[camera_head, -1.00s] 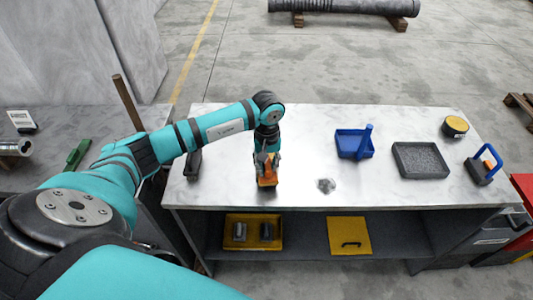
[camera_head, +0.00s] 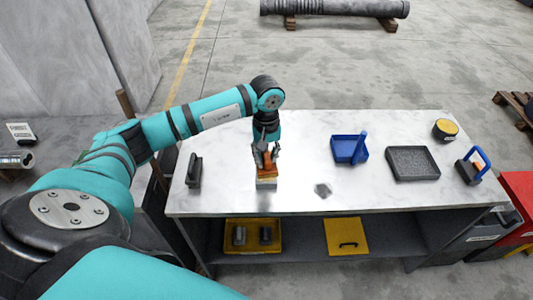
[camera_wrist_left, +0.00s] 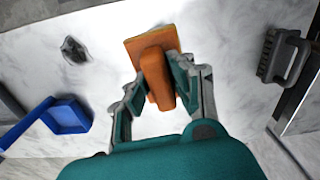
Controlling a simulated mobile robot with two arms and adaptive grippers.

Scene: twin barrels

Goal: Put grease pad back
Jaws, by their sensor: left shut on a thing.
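The grease pad (camera_head: 267,171) is an orange block with an orange handle, and a pale grey layer shows under it in the head view. My left gripper (camera_head: 266,156) is shut on its handle, above the left-middle part of the white table (camera_head: 300,195). In the left wrist view the fingers of my left gripper (camera_wrist_left: 158,95) sit either side of the handle, and the pad's flat orange plate (camera_wrist_left: 140,45) shows beyond. I cannot tell whether the pad touches the tabletop. My right gripper is out of view.
A dark brush (camera_head: 194,170) stands at the table's left. A grey smudge (camera_head: 323,190) marks the top right of the pad. Further right are a blue tray (camera_head: 349,149), a dark grey tray (camera_head: 412,163), a yellow-topped tin (camera_head: 445,128) and a blue-handled tool (camera_head: 472,168).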

